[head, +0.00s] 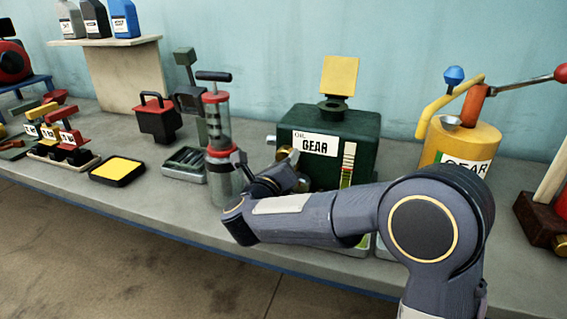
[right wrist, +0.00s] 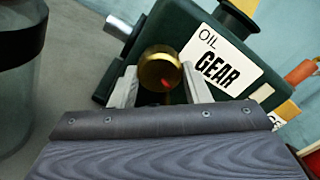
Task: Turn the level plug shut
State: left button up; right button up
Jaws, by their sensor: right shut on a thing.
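The level plug (right wrist: 160,70) is a round brass knob with a small red mark on its face. It sits at the front of the dark green gear oil box (head: 350,125), which has a white GEAR label (head: 316,145) and also shows in the right wrist view (right wrist: 165,35). My right gripper (right wrist: 160,86) has one pale finger on each side of the plug and is shut on it. In the head view my right forearm crosses in front of the box and hides much of its lower front. My left gripper is not in view.
A clear pump cylinder with red bands (head: 217,125) stands close left of my right gripper. A yellow gear oil can (head: 467,143) with a lever stands to the right. A black tray with a yellow inside (head: 118,171) lies further left. The bench front (head: 140,205) is clear.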

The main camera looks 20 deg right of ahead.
jog(key=n, duration=0.5)
jog(key=shift+r+n+p, duration=0.1)
jog(key=shift+n+p, duration=0.2)
jog(key=shift+p, duration=0.1)
jog(key=n+p, duration=0.2)
jog(key=n, duration=0.3)
jog(key=shift+r+n, duration=0.15)
jog(key=shift+n, duration=0.15)
jog(key=n+p, duration=0.4)
jog(key=n, duration=0.2)
jog(key=shift+r+p, duration=0.15)
jog(key=shift+p, duration=0.2)
jog(key=n+p, duration=0.2)
jog(key=n, duration=0.1)
jog(key=shift+n, duration=0.3)
jog(key=shift+n+p, duration=0.4)
jog(key=shift+f, duration=0.2)
jog(key=o, duration=1)
